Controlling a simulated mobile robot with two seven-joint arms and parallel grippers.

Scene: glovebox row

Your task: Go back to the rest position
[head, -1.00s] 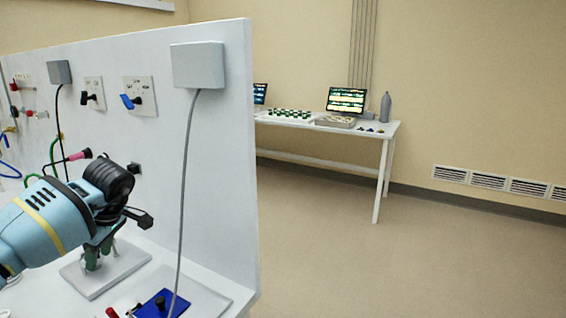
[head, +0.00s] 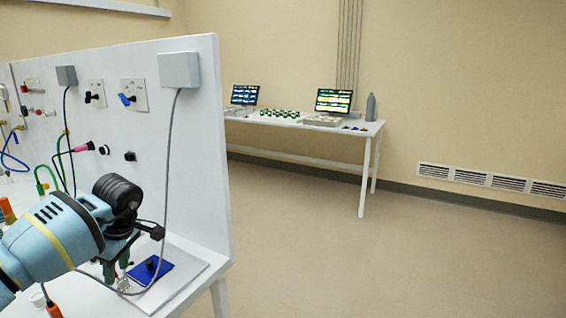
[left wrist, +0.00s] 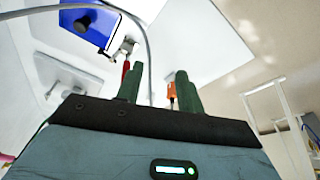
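My left gripper (head: 116,270) hangs over the bench at the lower left of the head view, its green fingers pointing down. In the left wrist view the two green fingers (left wrist: 160,88) stand apart, with no object clearly held between them. The grey cable shows in the gap, seemingly beyond the fingers. A blue block with a black knob (head: 150,268) lies on a pale plate just right of the fingers; it also shows in the left wrist view (left wrist: 85,27). My right gripper is in neither view.
An upright white panel (head: 195,150) with sockets and a grey box (head: 179,70) stands behind the bench. A grey cable (head: 167,160) runs from the box down to the plate. A far table (head: 340,132) holds screens. The floor (head: 400,260) to the right is clear.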

